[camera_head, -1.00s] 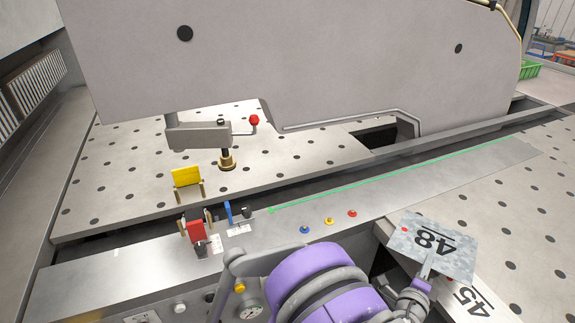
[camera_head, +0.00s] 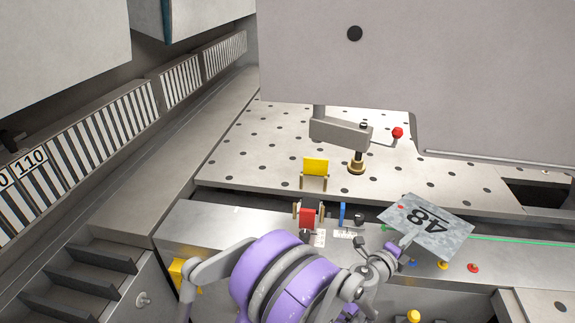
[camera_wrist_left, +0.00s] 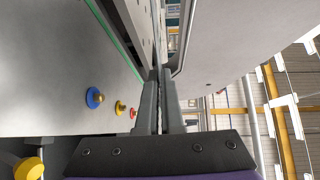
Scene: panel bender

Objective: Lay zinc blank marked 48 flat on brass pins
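The zinc blank (camera_head: 426,229) is a mottled grey plate marked 48 with a small red dot. My left gripper (camera_head: 407,240) is shut on its near edge and holds it tilted above the front ledge. In the left wrist view the gripper (camera_wrist_left: 160,105) shows shut, with the blank nearly edge-on. Thin brass-coloured pins (camera_head: 302,183) stand beside a yellow block (camera_head: 316,166) on the holed bed. More such pins (camera_head: 296,211) flank a red block (camera_head: 307,217) to the left of the blank. My right gripper is out of view.
A clamp arm (camera_head: 340,133) with a red knob (camera_head: 398,132) and brass foot (camera_head: 356,165) stands behind the pins. A blue tab (camera_head: 342,213) stands right of the red block. The large upper beam (camera_head: 420,60) overhangs the bed.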

